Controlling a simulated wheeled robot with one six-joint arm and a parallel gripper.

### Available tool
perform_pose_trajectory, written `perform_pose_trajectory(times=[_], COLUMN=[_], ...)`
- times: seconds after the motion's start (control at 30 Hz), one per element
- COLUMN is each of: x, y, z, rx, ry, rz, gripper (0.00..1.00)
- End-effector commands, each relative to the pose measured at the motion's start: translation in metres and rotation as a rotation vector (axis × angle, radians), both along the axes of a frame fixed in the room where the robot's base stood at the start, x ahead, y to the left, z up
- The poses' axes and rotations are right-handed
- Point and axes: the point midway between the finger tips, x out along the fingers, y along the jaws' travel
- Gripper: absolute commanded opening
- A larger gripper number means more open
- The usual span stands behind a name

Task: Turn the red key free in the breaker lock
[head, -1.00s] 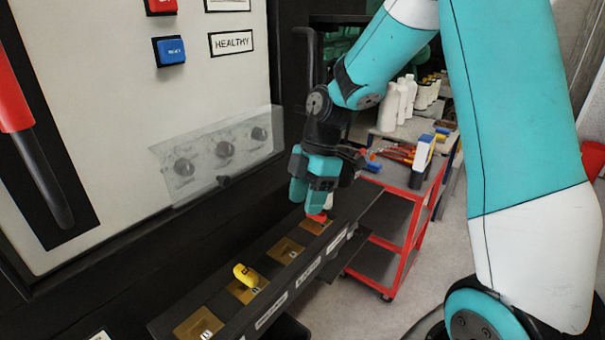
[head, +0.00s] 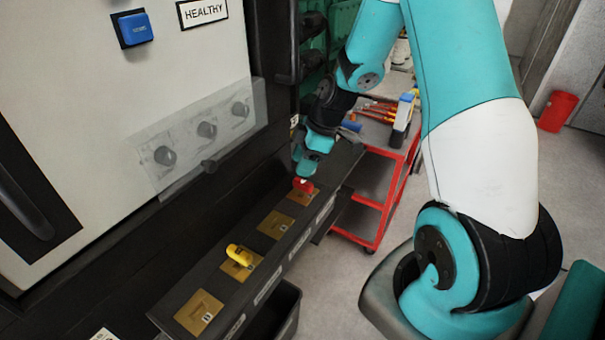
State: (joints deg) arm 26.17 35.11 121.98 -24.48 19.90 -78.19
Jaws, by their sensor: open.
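The red key (head: 303,185) stands in the brass lock plate (head: 302,195) at the far end of the black ledge. My gripper (head: 304,172) is open and sits just above and behind the red key, close to it. I cannot tell whether a finger touches the key. The finger gap is partly hidden by the gripper's own body. A yellow key (head: 240,254) sits in another brass plate nearer to me on the same ledge.
The black ledge (head: 215,285) also bears bare brass plates (head: 275,225) and labels along its front. A clear cover (head: 200,135) with knobs juts from the white cabinet (head: 90,90) on the left. A red trolley (head: 375,205) with tools stands behind the ledge. A black bin (head: 280,312) is below.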

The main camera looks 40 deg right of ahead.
Motion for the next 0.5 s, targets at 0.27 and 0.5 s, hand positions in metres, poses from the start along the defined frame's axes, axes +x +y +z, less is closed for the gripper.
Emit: perform_pose_trajectory(times=[0.27, 0.5], x=[-0.014, -0.011], y=[-0.002, -0.003], z=[-0.010, -0.036], rx=[-0.001, -0.001], ry=[-0.001, -0.001], rz=[-0.537, -0.720], gripper=[0.47, 0.47])
